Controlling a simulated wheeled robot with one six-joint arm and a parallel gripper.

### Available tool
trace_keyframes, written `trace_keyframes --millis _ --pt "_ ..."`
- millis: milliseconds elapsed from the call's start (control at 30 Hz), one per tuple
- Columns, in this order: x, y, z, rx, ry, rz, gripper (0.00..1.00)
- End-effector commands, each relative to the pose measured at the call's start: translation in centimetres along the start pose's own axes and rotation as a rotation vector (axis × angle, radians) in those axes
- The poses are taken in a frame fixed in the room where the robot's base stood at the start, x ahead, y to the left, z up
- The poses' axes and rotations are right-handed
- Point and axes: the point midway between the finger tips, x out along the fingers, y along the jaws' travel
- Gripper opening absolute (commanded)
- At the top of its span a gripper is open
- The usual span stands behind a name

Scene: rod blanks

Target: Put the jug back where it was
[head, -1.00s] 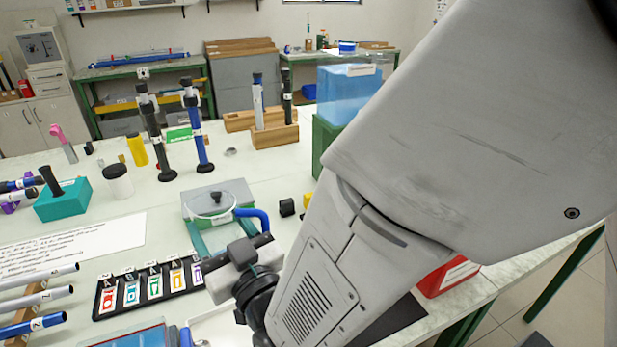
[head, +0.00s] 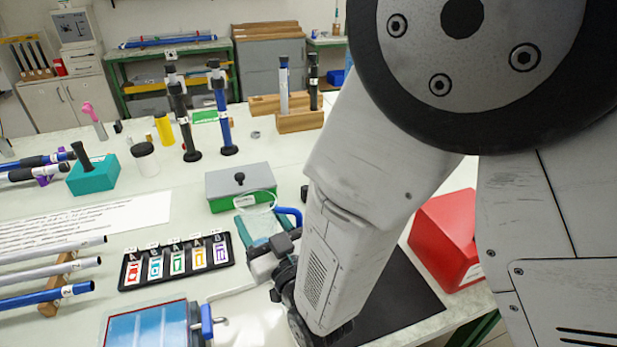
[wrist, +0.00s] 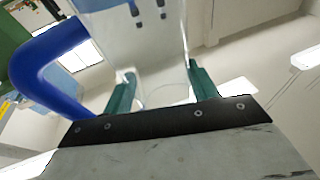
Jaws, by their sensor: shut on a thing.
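The jug (head: 256,203) is clear with a thick blue handle (head: 290,213). My gripper (head: 258,228) has teal fingers on either side of the jug's body and is shut on it. The jug is in front of the grey and green box in the head view; whether its base touches the table is hidden. In the wrist view the clear jug (wrist: 150,40) is between the teal fingers, with the blue handle (wrist: 45,60) out to the left.
A grey-lidded green box (head: 240,182) stands just behind the jug. A black label tray (head: 178,262) is left, and a blue-topped tray (head: 150,325) is in front. A black mat (head: 400,295) and red bin (head: 445,240) are right. My arm hides part of the table.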

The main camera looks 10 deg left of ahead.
Motion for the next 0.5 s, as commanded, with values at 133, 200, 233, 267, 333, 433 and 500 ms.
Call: trace_keyframes --millis 133,200,233,267,333,433,500 --pt "2.6 3.5 0.9 -0.002 0.002 0.006 0.00" --pt "3.8 4.8 1.4 -0.001 0.002 0.006 0.00" --pt "4.2 5.3 1.5 -0.001 0.001 0.005 0.00" --pt "4.6 5.8 1.7 -0.001 0.002 0.005 0.00" --pt "5.4 6.8 2.0 -0.001 0.001 0.004 0.00" --pt "6.1 7.6 2.2 0.000 0.001 0.002 0.00" --pt "6.4 7.9 2.3 0.000 0.001 0.001 0.00"
